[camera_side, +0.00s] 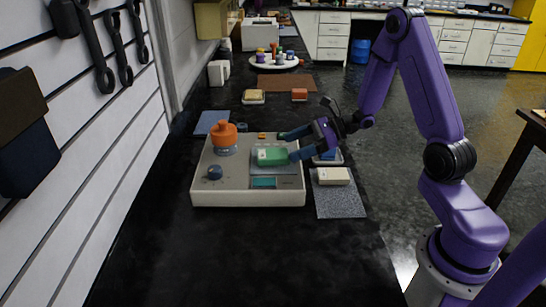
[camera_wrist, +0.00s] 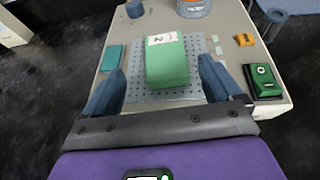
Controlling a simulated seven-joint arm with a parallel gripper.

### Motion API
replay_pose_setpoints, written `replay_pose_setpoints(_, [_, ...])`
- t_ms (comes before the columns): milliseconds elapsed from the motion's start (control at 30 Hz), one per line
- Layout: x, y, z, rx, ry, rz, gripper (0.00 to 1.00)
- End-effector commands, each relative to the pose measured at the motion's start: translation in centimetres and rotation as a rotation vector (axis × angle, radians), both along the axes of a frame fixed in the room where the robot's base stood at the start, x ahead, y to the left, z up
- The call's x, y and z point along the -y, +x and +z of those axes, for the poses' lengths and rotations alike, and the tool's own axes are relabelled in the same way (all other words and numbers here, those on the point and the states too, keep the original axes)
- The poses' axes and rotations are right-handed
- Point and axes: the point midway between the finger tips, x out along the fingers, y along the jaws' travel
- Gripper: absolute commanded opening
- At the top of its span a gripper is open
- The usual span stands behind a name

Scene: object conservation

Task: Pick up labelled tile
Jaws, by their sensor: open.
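A green block-shaped tile (camera_side: 272,157) with a white label lies on a grey perforated plate on top of the pale bench device (camera_side: 235,195). In the wrist view the green tile (camera_wrist: 168,68) shows a "2" on its label. My gripper (camera_side: 289,146) is open and reaches in from the right at the tile. In the wrist view my gripper's fingers (camera_wrist: 160,82) stand either side of the tile's near end, with a gap on each side. Nothing is held.
An orange flask-like object (camera_side: 224,136) and a dark knob (camera_side: 215,172) stand on the device. A green-and-black box (camera_wrist: 263,80) sits close to the right finger. The near bench is clear.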

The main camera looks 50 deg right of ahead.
Motion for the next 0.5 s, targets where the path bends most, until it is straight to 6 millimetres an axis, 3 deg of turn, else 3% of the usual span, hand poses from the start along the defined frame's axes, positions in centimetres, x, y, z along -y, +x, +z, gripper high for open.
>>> replay_pose_setpoints(500, [-3.2,3.4,-2.4,-0.002,0.001,0.002,0.92])
